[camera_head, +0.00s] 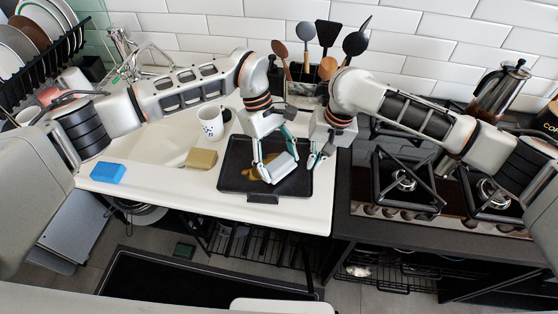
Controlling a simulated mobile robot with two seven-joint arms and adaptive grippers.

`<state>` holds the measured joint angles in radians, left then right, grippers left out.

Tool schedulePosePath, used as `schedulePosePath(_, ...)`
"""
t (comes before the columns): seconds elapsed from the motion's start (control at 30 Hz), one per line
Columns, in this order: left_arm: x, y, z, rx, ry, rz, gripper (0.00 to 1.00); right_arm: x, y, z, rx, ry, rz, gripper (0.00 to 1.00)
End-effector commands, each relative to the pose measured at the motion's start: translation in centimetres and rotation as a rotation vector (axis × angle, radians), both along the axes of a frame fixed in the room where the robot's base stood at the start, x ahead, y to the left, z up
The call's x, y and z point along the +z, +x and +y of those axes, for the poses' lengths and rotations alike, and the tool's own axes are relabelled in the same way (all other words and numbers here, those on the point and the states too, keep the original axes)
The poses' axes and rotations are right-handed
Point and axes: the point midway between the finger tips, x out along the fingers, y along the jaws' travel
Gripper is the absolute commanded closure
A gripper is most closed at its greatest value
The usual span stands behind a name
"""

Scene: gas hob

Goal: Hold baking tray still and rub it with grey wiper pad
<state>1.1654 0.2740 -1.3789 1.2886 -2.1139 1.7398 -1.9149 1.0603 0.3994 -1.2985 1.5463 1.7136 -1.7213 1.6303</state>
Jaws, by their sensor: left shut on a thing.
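The black baking tray (232,184) lies on the white counter, with a brownish-yellow smear (252,173) on its surface. My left gripper (272,168) is over the middle of the tray, shut on the light grey wiper pad (282,169). The pad is at the tray's surface beside the smear; part of it is hidden by the fingers. My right gripper (317,162) points down at the tray's right edge. Its fingers are small and close to the rim, so I cannot tell whether they grip it.
A tan sponge (201,159) and a blue sponge (108,173) lie left of the tray. A white mug (211,124) stands behind them. Utensils stand at the back wall. The gas hob (405,185) is to the right. The counter's front edge is just below the tray.

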Motion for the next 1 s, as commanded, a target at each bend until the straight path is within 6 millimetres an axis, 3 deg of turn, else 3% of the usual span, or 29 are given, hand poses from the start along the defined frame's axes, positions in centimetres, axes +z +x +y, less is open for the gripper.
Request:
schedulePosePath(0.7, -1.1, 0.0, 0.0, 0.001, 0.001, 0.001, 0.59, 0.0, 0.0, 0.0, 0.0, 0.001, 0.0, 1.0)
schedulePosePath(1.0, -1.0, 2.1, -0.1, 0.002, 0.001, 0.0, 0.59, 0.1, 0.0, 0.0, 0.0, 0.001, 0.0, 1.0)
